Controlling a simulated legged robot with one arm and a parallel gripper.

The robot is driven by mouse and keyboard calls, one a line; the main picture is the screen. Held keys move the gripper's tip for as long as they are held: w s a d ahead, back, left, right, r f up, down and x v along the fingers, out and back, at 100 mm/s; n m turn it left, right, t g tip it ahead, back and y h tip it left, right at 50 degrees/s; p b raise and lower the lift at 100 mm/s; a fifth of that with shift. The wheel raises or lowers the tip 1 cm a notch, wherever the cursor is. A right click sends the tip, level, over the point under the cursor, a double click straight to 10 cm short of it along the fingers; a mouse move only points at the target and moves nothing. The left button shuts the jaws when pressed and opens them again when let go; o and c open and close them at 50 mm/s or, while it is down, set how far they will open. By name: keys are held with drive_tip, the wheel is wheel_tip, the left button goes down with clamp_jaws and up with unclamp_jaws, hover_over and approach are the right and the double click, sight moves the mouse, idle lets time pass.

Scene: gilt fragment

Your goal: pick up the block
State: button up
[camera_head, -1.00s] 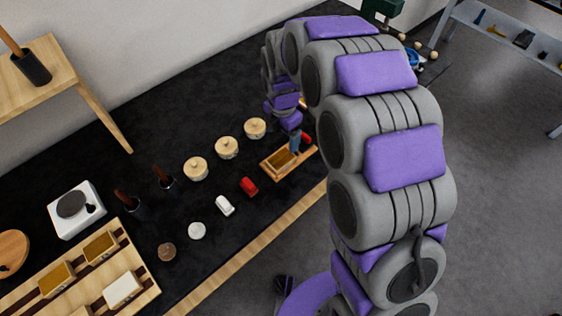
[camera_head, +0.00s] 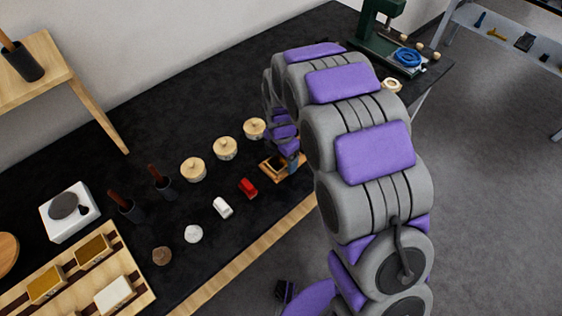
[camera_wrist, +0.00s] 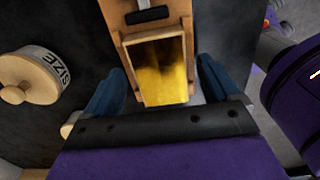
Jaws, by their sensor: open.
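In the wrist view a wooden block with a shiny gold face (camera_wrist: 160,72) lies between the two blue fingers of my gripper (camera_wrist: 162,84). The fingers are apart, one on each side of it, and I see no clear grip. In the head view my gripper (camera_head: 288,152) is low over the small wooden piece (camera_head: 268,168) near the table's front edge, partly hiding it.
The black table (camera_head: 200,115) also bears round wooden lidded pots (camera_head: 194,169), a red item (camera_head: 248,188), a white one (camera_head: 222,208), and a wooden tray (camera_head: 135,300) with several blocks at the left. A pot marked "SIZE" (camera_wrist: 30,78) is left of my gripper in the wrist view.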

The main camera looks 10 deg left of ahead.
drive_tip(key=shift+c, duration=0.3)
drive_tip(key=c, duration=1.1)
drive_tip(key=shift+r, duration=0.15)
